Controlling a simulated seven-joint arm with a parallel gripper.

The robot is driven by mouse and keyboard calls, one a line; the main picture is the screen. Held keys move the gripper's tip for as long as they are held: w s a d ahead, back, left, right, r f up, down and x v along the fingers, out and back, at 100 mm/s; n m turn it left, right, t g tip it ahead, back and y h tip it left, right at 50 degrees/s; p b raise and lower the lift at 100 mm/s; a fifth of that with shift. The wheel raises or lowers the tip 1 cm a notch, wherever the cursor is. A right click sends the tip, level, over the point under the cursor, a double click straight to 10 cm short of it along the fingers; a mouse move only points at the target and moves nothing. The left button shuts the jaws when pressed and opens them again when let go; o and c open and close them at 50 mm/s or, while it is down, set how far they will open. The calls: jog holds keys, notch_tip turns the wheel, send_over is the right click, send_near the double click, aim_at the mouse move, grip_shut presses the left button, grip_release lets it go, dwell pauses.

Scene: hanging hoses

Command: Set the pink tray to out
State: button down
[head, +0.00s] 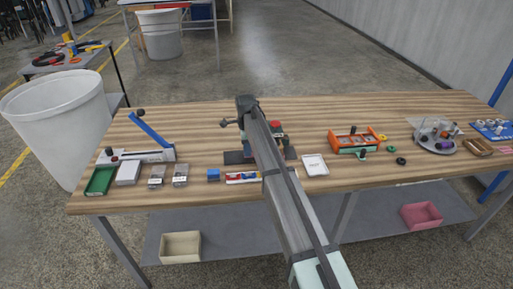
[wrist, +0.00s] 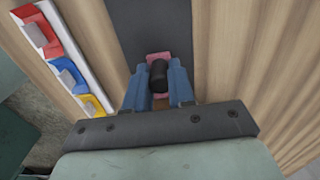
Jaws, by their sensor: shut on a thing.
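In the wrist view a small pink piece (wrist: 158,55), which looks like the pink tray, lies on a dark strip (wrist: 150,20). A black knob (wrist: 158,76) stands in front of it. My gripper (wrist: 159,74) has its two blue fingers on either side of the knob and is shut on it. Most of the pink piece is hidden behind the knob and fingers. In the head view my arm covers this spot, and the fingers cannot be made out there. Part of the dark base (head: 236,158) shows beside my arm.
A holder with red, blue and yellow pieces (wrist: 65,60) lies left of my gripper. A blue-handled lever (head: 150,129) stands at the left, an orange rack (head: 352,139) and a round stand (head: 436,140) at the right. A pink bin (head: 421,215) sits on the lower shelf.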

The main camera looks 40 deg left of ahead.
jog(key=s+a, duration=0.6)
jog(key=c, duration=1)
grip_release()
jog(key=shift+o, duration=0.2)
notch_tip(320, 180, up, 14)
jog(key=shift+f, duration=0.1)
